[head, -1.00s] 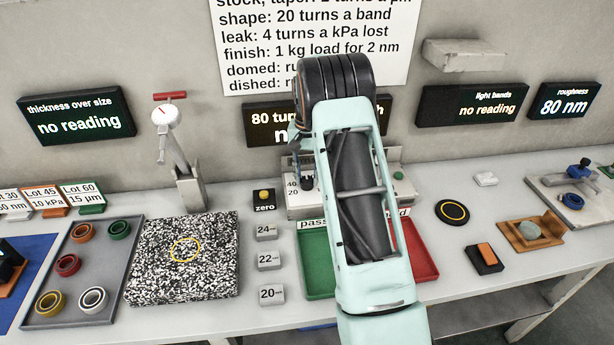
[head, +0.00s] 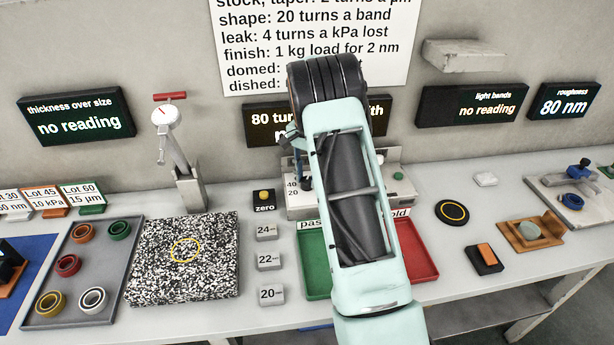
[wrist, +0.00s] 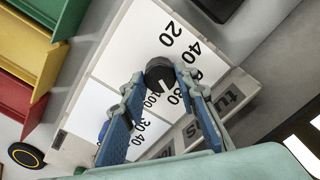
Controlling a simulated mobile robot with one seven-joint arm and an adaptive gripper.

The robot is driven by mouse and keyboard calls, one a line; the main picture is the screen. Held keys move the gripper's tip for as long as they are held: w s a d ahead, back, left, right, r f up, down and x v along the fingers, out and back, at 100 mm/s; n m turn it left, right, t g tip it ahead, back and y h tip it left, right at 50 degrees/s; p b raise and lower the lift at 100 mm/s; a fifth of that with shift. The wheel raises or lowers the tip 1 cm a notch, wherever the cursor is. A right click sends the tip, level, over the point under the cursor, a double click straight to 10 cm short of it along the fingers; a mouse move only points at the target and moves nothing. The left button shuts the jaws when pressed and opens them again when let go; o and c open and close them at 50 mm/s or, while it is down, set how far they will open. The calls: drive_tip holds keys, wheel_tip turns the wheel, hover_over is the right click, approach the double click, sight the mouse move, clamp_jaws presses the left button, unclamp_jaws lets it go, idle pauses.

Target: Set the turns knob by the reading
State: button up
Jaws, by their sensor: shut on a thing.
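The turns knob (wrist: 160,72) is black and round, on a white scale plate (wrist: 140,40) marked 20, 40, 80 and 100 in the wrist view; other marks are partly covered. Its white line points roughly toward the 80 to 100 side. My gripper (wrist: 156,80) is shut on the knob, a blue finger on each side. The roughness display (head: 564,101) reads 80 nm. The thickness display (head: 77,116) and light bands display (head: 472,105) show "no reading".
A second scale with 30 and 40 lies beside the knob, with a blue part (wrist: 103,130) near it. A green tray (head: 316,270) and red tray (head: 417,255) flank my arm. A wall sheet (head: 240,60) lists "shape: 20 turns a band" and "leak: 4 turns a kPa lost".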

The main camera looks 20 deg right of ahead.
drive_tip(key=o, duration=1.2)
drive_tip(key=shift+c, duration=0.2)
wheel_tip(320, 180, up, 12)
drive_tip(key=shift+r, duration=0.1)
